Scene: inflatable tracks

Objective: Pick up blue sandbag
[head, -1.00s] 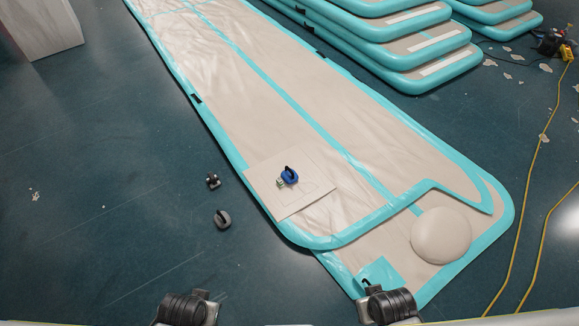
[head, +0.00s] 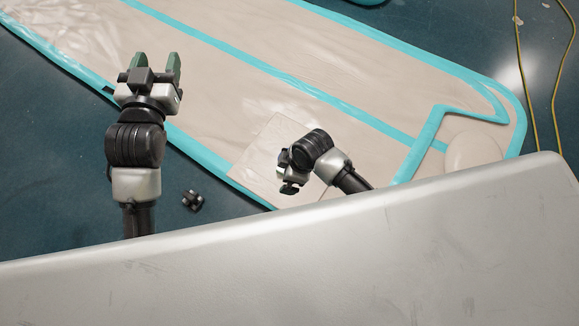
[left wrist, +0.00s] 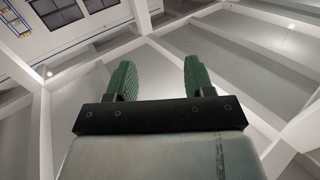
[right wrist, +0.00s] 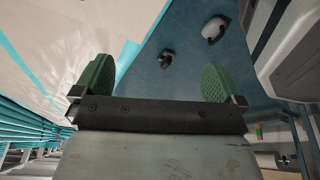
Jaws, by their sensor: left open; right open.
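The blue sandbag does not show in any current view; my right arm covers much of the pale square board (head: 254,160) where a blue item stood earlier. My left gripper (head: 157,65) is open and empty, raised at the left of the head view, fingers pointing away. In the left wrist view its green fingers (left wrist: 154,75) are apart, with only ceiling and walls behind. My right gripper (head: 288,187) is over the board in the head view. Its fingers (right wrist: 158,80) are apart and empty in the right wrist view.
A dark dumbbell-like item (head: 192,200) lies on the floor left of the track; it also shows in the right wrist view (right wrist: 166,58). A grey rounded weight (right wrist: 213,30) lies beyond it. The inflatable track (head: 330,60) spans the back. Yellow cables (head: 524,80) run at right.

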